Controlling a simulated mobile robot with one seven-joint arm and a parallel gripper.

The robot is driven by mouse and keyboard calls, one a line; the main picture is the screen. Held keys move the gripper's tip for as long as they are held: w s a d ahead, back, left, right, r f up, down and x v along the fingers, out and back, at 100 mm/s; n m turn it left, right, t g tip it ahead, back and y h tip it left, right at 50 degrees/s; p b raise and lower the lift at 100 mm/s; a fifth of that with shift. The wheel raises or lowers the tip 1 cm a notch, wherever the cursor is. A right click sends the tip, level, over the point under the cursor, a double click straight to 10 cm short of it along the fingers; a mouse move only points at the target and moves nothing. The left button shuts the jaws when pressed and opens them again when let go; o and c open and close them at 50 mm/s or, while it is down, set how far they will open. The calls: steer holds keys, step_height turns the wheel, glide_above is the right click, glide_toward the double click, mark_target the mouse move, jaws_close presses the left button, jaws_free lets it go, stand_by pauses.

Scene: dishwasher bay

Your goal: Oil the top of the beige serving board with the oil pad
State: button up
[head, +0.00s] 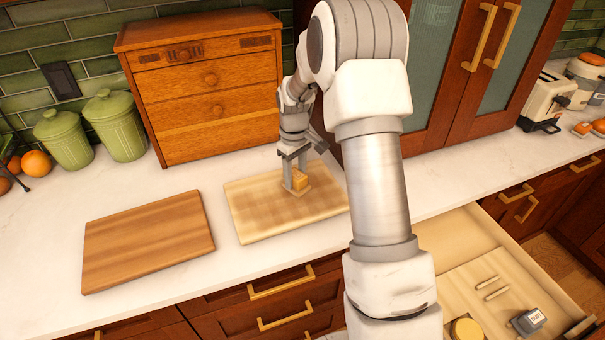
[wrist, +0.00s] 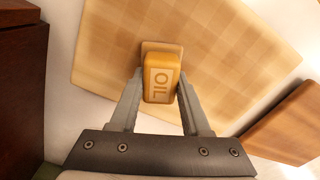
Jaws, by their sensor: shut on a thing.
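The beige serving board (head: 250,211) lies flat on the white counter, with a checkered, patchy tone on its top. It fills much of the wrist view (wrist: 225,65). The oil pad (head: 299,180) is a yellow-orange block marked OIL on a tan base. My gripper (head: 294,172) points down over the board and is shut on the pad; both fingers flank the block in the wrist view (wrist: 161,95). The pad's base appears to rest on the board's top, though I cannot be sure of contact.
A darker brown board (head: 150,240) lies to the left. A wooden drawer chest (head: 205,90) stands behind, with green canisters (head: 115,125) beside it. An open drawer (head: 455,240) at lower right holds small items. The counter front between boards and edge is narrow.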

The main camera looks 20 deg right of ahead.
steer(key=shift+s+a+b, duration=0.15)
steer(key=shift+a+b, duration=0.05)
steer(key=shift+a, duration=4.1)
steer(key=shift+s+a+b, duration=0.1)
steer(key=shift+a+b, duration=0.05)
steer(key=shift+a, duration=4.1)
steer(key=shift+w, duration=1.1)
steer(key=shift+w+d+p, duration=0.2)
steer(key=shift+d+p, duration=0.3)
steer(key=shift+d, duration=6.25)
steer(key=shift+w+d+p, duration=0.15)
steer(key=shift+d+p, duration=0.3)
steer(key=shift+d, duration=6.25)
steer(key=shift+w, duration=1.1)
steer(key=shift+a+f, duration=0.1)
steer(key=shift+a, duration=0.05)
